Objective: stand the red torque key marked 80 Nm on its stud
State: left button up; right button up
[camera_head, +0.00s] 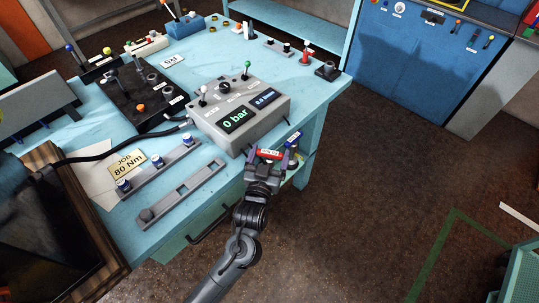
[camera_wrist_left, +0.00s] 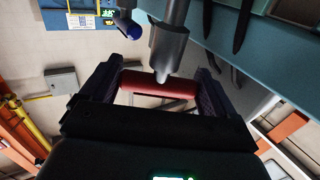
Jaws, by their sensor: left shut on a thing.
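The red torque key (camera_head: 270,154) has a small pale label, too small to read. My left gripper (camera_head: 266,167) is shut on it at the bench's front edge, right of the pressure box. In the left wrist view the red grip (camera_wrist_left: 158,86) lies crosswise between the two fingers, with a grey metal shaft (camera_wrist_left: 170,45) beyond it. A blue torque key (camera_head: 293,139) is just behind and right of the red one. I cannot tell which stud belongs to the red key. My right gripper is in neither view.
The grey box (camera_head: 250,105) reading 0 bar is close to my left gripper. A rail with blue-capped fittings (camera_head: 160,166) and an empty slotted rail (camera_head: 182,191) lie at the front. The bench's right part is mostly clear.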

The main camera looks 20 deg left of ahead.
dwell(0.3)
pick_arm(q)
jog(key=shift+f, duration=0.3)
dwell(0.4)
jog(key=shift+f+b, duration=0.35)
jog(key=shift+f, duration=0.5)
jog(key=shift+r, duration=0.15)
jog(key=shift+r+p, duration=0.65)
jog(key=shift+p, duration=0.3)
jog(key=shift+p, duration=0.3)
dwell(0.8)
jog(key=shift+p, duration=0.4)
